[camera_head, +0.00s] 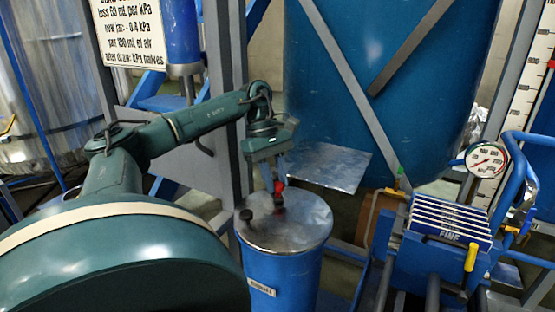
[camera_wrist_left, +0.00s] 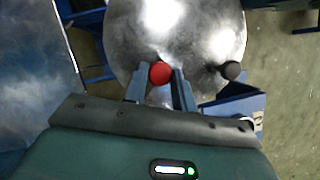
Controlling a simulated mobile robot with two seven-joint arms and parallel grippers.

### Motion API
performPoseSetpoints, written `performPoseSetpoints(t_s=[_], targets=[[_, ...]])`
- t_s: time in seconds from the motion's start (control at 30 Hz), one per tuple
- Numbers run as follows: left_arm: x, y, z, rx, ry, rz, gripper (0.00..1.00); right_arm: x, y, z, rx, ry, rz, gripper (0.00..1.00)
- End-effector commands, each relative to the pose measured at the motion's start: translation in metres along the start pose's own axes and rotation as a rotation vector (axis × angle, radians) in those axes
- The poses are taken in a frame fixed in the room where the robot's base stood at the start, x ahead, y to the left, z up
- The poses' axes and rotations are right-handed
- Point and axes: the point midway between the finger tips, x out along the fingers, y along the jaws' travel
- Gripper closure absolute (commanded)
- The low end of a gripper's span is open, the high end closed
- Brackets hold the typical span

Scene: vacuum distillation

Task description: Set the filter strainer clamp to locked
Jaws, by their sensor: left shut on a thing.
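A blue drum (camera_head: 275,280) with a round metal lid (camera_head: 300,228) stands in the middle of the head view. A red knob (camera_head: 279,186) stands above the lid on a dark stem, and a black knob (camera_head: 246,214) sits near the lid's left edge. My left gripper (camera_head: 276,178) points down over the lid, shut on the red knob. In the left wrist view the red knob (camera_wrist_left: 160,73) sits between the fingertips, with the black knob (camera_wrist_left: 231,70) to the right. The drum's label is too small to read, so I cannot tell whether the red knob belongs to the strainer clamp. My right gripper is not in view.
A blue unit (camera_head: 430,258) with plates marked FINE and a yellow handle (camera_head: 471,257) stands to the right. A pressure gauge (camera_head: 487,160) is behind it. A large blue tank (camera_head: 400,120) and grey frame bars close off the back.

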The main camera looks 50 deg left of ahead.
Motion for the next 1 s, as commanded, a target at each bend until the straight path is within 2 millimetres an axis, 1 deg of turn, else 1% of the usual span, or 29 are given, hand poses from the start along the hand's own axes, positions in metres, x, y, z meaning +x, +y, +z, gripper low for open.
performPoseSetpoints(t_s=[0.1, 0.13, 0.4, 0.63, 0.73, 0.87, 1.0], targets=[[-0.001, -0.001, 0.0, 0.0, 0.002, 0.0, 1.0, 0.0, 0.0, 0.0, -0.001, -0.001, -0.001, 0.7], [-0.001, -0.001, -0.001, 0.0, 0.002, 0.0, 0.73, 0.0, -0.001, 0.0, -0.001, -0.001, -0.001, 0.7], [-0.001, 0.0, 0.0, -0.001, 0.002, 0.0, 0.52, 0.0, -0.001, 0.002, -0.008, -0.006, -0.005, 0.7], [-0.001, 0.0, 0.0, -0.001, 0.001, 0.0, 0.52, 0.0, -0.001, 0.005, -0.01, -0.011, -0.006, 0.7], [-0.008, 0.001, 0.003, 0.001, 0.001, 0.003, 0.52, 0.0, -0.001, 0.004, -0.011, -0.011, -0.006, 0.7], [-0.027, 0.001, 0.011, 0.001, 0.001, 0.004, 0.52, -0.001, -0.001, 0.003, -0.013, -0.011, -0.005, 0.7], [-0.054, 0.001, 0.023, 0.002, -0.001, 0.004, 0.52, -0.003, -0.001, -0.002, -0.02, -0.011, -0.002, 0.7]])
